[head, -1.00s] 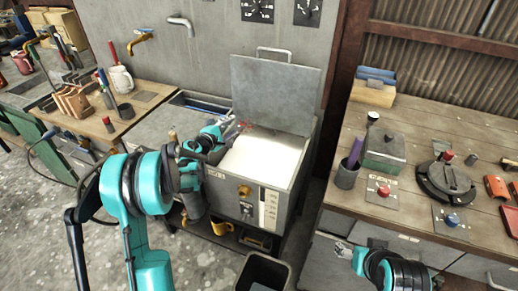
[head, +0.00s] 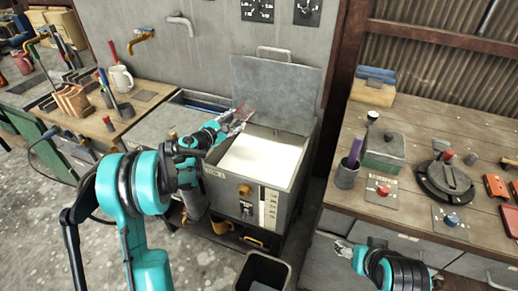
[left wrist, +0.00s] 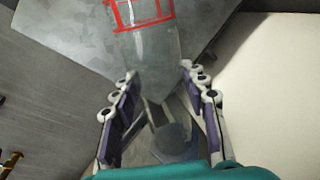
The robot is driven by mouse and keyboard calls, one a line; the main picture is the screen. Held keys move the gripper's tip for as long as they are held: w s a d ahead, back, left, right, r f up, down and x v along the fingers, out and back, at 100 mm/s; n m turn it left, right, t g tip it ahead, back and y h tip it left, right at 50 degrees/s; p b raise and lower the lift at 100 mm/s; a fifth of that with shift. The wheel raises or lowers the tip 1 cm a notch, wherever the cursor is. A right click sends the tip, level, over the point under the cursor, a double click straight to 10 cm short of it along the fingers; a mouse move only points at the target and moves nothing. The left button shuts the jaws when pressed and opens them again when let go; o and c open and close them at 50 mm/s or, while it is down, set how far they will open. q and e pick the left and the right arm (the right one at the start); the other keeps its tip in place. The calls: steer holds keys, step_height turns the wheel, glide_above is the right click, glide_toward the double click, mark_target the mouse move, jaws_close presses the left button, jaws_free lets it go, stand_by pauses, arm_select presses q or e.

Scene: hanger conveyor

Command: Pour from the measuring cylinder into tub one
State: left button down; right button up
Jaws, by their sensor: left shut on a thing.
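My left gripper (head: 232,122) is shut on the measuring cylinder (left wrist: 147,50), which is clear with red markings. In the left wrist view the cylinder lies between the two fingers (left wrist: 160,88) and extends away from them. In the head view the cylinder (head: 243,110) is small and looks tilted, above the back left edge of an open metal tub (head: 292,176) with a pale surface inside. No tub number is readable, so I cannot tell whether this is tub one. No pouring liquid is visible. My right gripper (head: 342,249) is at the bottom right, its fingers unclear.
The tub's raised lid (head: 277,90) stands behind it. Another basin (head: 165,127) is to the left. A dark bin (head: 265,268) stands on the floor in front.

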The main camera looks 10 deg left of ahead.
arm_select(q)
steer(key=shift+s+d+r+n+h+b, duration=0.1)
steer(key=shift+d+n+h+b, duration=0.1)
steer(key=shift+d+n, duration=0.3)
steer(key=shift+s+d+r+n+h+b, duration=0.1)
steer(key=shift+d+n+h+b, duration=0.1)
steer(key=shift+d+n, duration=0.3)
steer(key=shift+r+n, duration=0.2)
steer(key=shift+n, duration=0.2)
steer(key=d+n, duration=0.1)
steer(key=d+n+t, duration=0.1)
steer(key=d+n+h, duration=0.1)
steer(key=n, duration=0.1)
steer(key=shift+s+d+f, duration=0.3)
steer(key=shift+d+f, duration=0.1)
steer(key=shift+r, duration=0.1)
steer(key=shift+r+p, duration=0.95)
steer(key=shift+r, duration=0.5)
